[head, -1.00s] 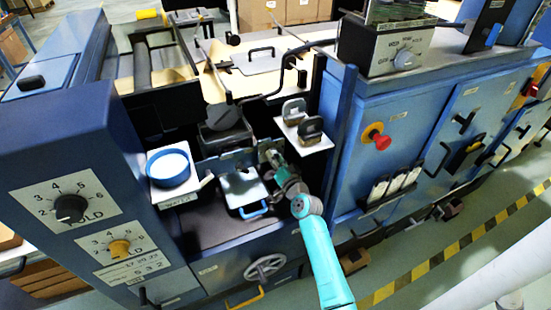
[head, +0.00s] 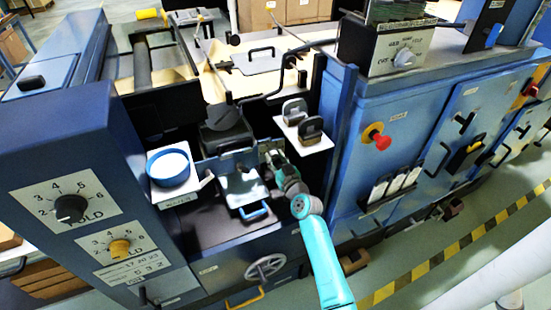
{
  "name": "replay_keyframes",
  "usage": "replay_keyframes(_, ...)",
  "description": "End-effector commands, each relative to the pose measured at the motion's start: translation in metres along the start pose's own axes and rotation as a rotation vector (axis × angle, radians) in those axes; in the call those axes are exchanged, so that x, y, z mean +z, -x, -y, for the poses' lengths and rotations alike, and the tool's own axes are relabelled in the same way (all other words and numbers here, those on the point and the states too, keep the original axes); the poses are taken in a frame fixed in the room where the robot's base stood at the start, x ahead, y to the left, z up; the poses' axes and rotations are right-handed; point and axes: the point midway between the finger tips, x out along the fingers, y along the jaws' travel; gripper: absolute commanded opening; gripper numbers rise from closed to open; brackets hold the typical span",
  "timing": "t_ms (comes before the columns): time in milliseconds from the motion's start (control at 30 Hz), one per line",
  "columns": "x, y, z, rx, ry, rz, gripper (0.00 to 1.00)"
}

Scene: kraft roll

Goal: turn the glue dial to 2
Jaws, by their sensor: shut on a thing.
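I cannot make out a dial labelled glue. On the blue panel at left are a black-knobbed dial (head: 70,208) and, below it, a yellow-knobbed dial (head: 120,247), both with number scales. Their labels seem to end in "OLD". My gripper (head: 272,160) is far to their right, inside the machine's open bay, beside a grey plate (head: 240,186) with a blue handle. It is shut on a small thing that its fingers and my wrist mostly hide. I cannot tell what that thing is.
Two dark-handled blocks sit on a white shelf (head: 306,138) just above my gripper. A red button (head: 380,138) is on the cabinet at right. A handwheel (head: 266,266) is below.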

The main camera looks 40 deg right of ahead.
Motion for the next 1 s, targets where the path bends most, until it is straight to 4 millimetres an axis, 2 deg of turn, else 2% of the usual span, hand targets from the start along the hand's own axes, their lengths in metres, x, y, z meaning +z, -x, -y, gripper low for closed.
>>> replay_keyframes(533, -0.0012, -0.0011, 0.0007, -0.002, 0.024, -0.001, 0.02)
replay_keyframes(567, -0.0013, -0.0011, 0.0006, -0.001, 0.024, -0.001, 0.44)
replay_keyframes(633, -0.0013, -0.0011, 0.0006, -0.001, 0.024, -0.002, 0.62)
replay_keyframes(1000, 0.0002, 0.0024, 0.0, 0.0, 0.022, 0.0, 0.62)
